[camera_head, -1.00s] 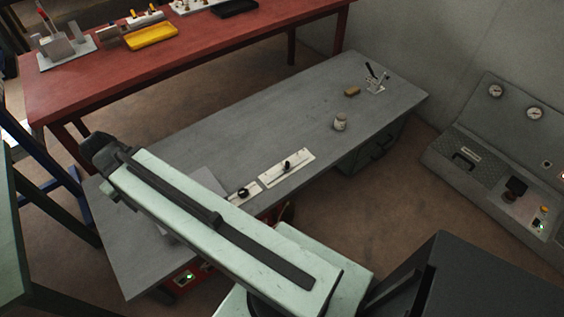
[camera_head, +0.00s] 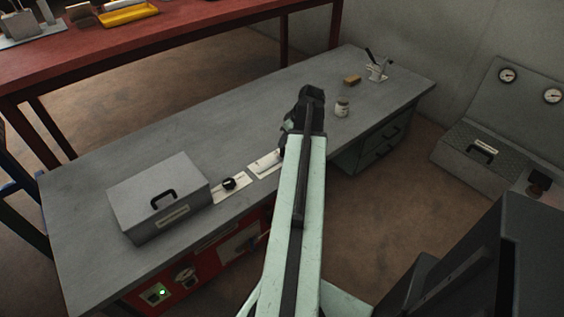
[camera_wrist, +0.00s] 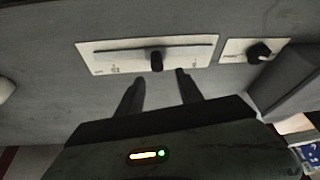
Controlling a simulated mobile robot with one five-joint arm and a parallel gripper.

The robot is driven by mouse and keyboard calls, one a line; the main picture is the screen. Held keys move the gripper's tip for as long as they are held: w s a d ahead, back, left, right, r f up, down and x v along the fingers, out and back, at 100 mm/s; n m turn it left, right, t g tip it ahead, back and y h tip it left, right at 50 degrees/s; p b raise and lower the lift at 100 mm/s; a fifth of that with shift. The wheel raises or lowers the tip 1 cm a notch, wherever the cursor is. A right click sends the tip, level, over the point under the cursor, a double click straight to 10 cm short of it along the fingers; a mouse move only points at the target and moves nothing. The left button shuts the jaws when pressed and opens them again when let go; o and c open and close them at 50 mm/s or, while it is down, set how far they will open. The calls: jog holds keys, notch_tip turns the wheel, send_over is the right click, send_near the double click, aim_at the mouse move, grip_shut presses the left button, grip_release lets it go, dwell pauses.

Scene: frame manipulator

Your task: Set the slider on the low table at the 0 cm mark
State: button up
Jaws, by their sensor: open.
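The slider is a white plate with a long grey track and a black knob (camera_wrist: 157,61). In the wrist view the plate (camera_wrist: 100,66) lies on the low table, and the knob stands near the middle of the track. Small marks are printed below the track, too small to read surely. My gripper (camera_wrist: 157,86) is open and empty; its two dark fingers point at the plate, with the knob ahead between them, apart from them. In the head view my arm hides most of the slider plate (camera_head: 262,166), and the knob is hidden there. The low table (camera_head: 220,120) is grey.
A plate with a black rotary knob (camera_head: 229,184) sits beside the slider. A grey lidded box (camera_head: 150,195) stands beyond it. A jar (camera_head: 342,107), a brown block (camera_head: 352,80) and a small lever device (camera_head: 377,70) stand towards the table's far right end.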

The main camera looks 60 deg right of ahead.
aim_at(282, 156)
jog(key=b+x, duration=0.3)
jog(key=x, duration=0.1)
jog(key=b+x, duration=0.4)
jog(key=shift+s+d, duration=0.2)
jog(key=shift+s, duration=0.05)
jog(key=shift+r, duration=0.1)
grip_shut()
dwell(1.1)
